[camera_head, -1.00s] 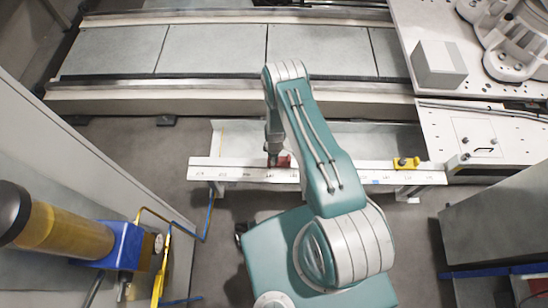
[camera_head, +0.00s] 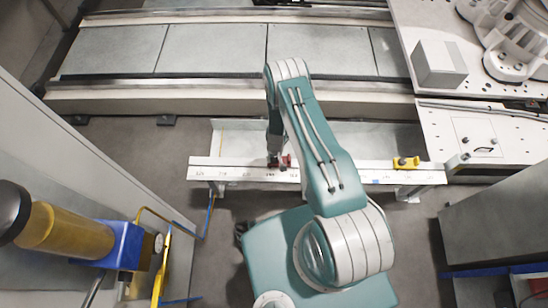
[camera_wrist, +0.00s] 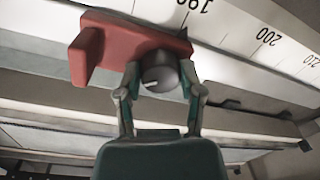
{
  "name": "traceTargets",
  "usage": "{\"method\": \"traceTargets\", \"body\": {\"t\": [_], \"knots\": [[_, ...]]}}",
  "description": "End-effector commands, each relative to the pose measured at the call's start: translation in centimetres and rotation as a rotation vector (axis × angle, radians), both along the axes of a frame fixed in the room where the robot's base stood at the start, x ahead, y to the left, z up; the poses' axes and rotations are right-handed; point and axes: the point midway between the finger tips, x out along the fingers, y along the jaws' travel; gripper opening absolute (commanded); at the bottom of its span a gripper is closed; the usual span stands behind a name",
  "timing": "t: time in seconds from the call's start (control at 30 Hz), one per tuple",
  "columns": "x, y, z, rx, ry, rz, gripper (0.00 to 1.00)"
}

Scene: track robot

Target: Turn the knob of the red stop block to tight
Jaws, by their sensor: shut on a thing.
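The red stop block (camera_wrist: 130,42) sits on the white scale rail, close to the 190 mark in the wrist view. Its dark round knob (camera_wrist: 160,72) faces my gripper (camera_wrist: 160,88), whose two fingers stand on either side of the knob and are shut on it. In the head view the red stop block (camera_head: 285,161) shows only in part beside my gripper (camera_head: 273,158), at the middle of the rail; my arm hides some of it. I cannot tell how tight the knob is.
The white scale rail (camera_head: 235,172) runs left to right in front of me. A yellow stop block (camera_head: 406,162) sits at its right end. A blue and yellow cylinder unit (camera_head: 70,232) stands at the left. A grey cabinet (camera_head: 500,225) stands at the right.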

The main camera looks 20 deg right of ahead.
Motion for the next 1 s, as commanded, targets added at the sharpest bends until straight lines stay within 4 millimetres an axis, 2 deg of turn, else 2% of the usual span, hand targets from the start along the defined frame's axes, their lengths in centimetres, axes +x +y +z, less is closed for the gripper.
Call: {"method": "traceTargets", "body": {"t": [0.5, 0.73, 1.0], "knots": [[0.12, 0.03, -0.02, -0.001, -0.006, -0.434, 0.02], [0.10, 0.07, -0.02, -0.001, -0.004, -0.544, 0.02], [0.10, 0.08, -0.01, -0.001, -0.005, -0.594, 0.02]]}}
